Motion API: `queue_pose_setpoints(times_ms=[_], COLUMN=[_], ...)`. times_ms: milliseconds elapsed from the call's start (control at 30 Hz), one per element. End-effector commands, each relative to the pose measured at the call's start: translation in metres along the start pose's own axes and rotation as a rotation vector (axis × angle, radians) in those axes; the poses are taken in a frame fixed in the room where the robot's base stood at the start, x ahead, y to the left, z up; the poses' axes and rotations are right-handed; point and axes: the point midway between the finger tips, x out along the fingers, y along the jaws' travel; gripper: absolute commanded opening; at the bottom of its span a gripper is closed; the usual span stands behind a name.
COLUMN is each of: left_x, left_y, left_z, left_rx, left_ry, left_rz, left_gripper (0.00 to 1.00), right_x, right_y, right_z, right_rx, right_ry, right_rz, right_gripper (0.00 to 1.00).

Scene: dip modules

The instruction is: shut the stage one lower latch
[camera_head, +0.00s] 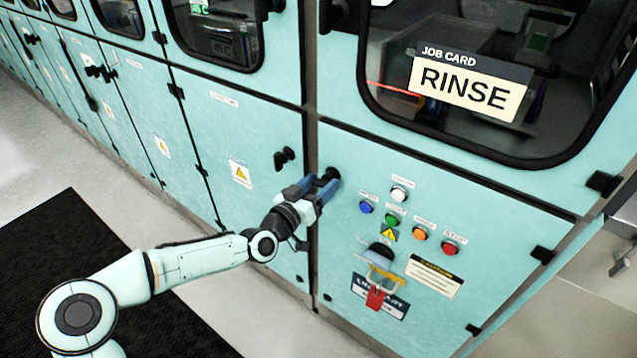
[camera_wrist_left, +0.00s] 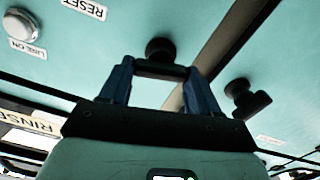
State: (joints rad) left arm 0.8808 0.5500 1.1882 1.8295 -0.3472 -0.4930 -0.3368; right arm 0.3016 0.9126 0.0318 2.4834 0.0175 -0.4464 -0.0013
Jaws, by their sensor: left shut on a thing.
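A black lower latch (camera_head: 331,174) sits at the upper left corner of the teal panel that carries the buttons. My left gripper (camera_head: 317,187) is at this latch, its blue fingers on either side of the handle. In the left wrist view, the gripper (camera_wrist_left: 160,76) is shut on the latch's dark bar, below its round knob (camera_wrist_left: 160,48); the fingers partly hide the bar's ends. A second black latch (camera_head: 285,158) is on the door to the left, apart from the gripper; it also shows in the left wrist view (camera_wrist_left: 245,99). My right gripper is not in view.
Above is a windowed door with a RINSE card (camera_head: 470,88). A black mat (camera_head: 60,240) lies on the floor at left.

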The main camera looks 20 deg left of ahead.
Motion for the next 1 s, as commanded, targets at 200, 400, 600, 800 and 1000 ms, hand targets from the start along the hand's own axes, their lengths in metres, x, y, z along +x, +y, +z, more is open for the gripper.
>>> queue_pose_setpoints(times_ms=[200,400,600,800,1000], left_x=[0.0,0.0,0.0,0.0,0.0], left_y=[0.0,-0.002,-0.003,-0.004,-0.004], left_z=[-0.002,-0.001,0.0,0.0,0.001], left_rx=[-0.206,-0.396,-0.589,-0.778,-0.962], left_ry=[0.001,0.001,0.001,0.002,0.001], left_rz=[0.001,0.0,0.001,0.0,0.001], left_gripper=[0.31,0.31,0.31,0.31,0.31], right_x=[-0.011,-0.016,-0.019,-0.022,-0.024], right_y=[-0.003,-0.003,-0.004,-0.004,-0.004], right_z=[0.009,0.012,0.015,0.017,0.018], right_rx=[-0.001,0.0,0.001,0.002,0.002], right_ry=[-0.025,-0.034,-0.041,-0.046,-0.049], right_rz=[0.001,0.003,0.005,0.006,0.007], right_gripper=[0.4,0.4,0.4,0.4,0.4])
